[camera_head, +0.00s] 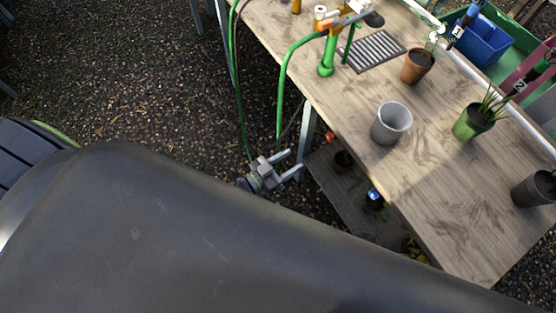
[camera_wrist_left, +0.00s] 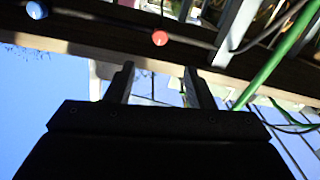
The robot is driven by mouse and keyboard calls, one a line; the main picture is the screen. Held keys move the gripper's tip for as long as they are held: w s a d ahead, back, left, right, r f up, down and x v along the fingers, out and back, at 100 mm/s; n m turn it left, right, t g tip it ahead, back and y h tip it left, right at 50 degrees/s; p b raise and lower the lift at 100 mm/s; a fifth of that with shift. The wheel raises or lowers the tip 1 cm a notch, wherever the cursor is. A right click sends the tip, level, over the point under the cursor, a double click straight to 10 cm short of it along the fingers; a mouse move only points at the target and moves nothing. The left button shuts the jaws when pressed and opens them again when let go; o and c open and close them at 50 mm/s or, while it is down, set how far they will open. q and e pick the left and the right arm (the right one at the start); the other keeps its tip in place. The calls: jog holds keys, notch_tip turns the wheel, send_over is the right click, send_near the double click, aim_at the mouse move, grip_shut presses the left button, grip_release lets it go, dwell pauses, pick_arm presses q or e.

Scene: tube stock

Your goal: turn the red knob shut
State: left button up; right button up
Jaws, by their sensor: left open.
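The red knob (camera_head: 330,136) is small and round and sits under the front edge of the wooden table, near a table leg. In the left wrist view the red knob (camera_wrist_left: 160,38) shows above and beyond my fingertips, roughly centred between them. My left gripper (camera_head: 294,163) is open and empty, to the lower left of the knob and apart from it. Its two fingers (camera_wrist_left: 158,68) also show in the left wrist view with a clear gap. How the knob is turned cannot be told. My right gripper is not seen.
A blue knob (camera_head: 374,195) sits farther right under the table; it also shows in the left wrist view (camera_wrist_left: 37,10). Green hoses (camera_head: 281,95) hang left of the table leg (camera_head: 305,135). A grey pot (camera_head: 391,124) stands on the tabletop (camera_head: 440,190). A lower shelf (camera_head: 335,190) lies below.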

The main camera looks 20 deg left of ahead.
pick_arm(q)
jog(key=v, duration=0.4)
dwell(0.5)
jog(key=s+a+f+n+g+y+b, duration=0.1)
jog(key=s+a+f+n+g+y, duration=0.15)
jog(key=s+a+f+y, duration=0.55)
jog(key=s+a+f+n+g+y+b, duration=0.1)
jog(key=s+a+f+n+g+b, duration=0.2)
jog(key=f, duration=0.9)
jog(key=s+a+f+g+y, duration=0.1)
jog(key=s+f+g, duration=0.3)
jog(key=s, duration=0.6)
jog(key=s+a+f+g, duration=0.3)
jog(key=s+f+g, duration=0.1)
jog(key=s, duration=0.6)
jog(key=shift+s+f+y, duration=0.25)
jog(key=shift+f+y, duration=0.15)
jog(key=shift+f, duration=0.15)
jog(key=shift+a, duration=0.1)
